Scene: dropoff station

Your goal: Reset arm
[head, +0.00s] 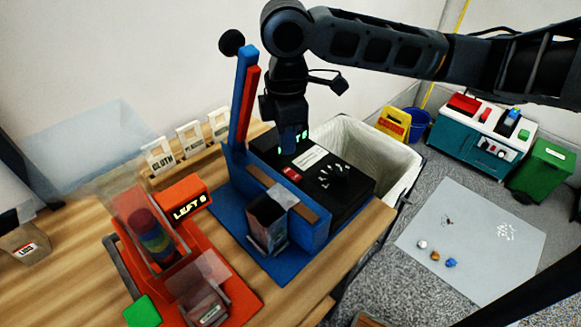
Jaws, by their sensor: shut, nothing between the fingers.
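My arm reaches in from the upper right, bends at the top centre and hangs down. My gripper (287,146) points down, shut and empty, in front of or above the back of a black box (335,180) with a dial and green lit characters. The dark fingers blend with the box, so I cannot tell whether they touch it. A blue station (315,236) with a tall blue and red lever post (245,95) stands just left of the gripper. A small dark bin (267,222) stands on its base.
An orange station (190,262) with a stacked coloured column stands left on the wooden table (85,225). Signs (190,140) stand behind. A lined bin (375,150) is beyond the table. A grey mat (475,235) with small items lies on the floor.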

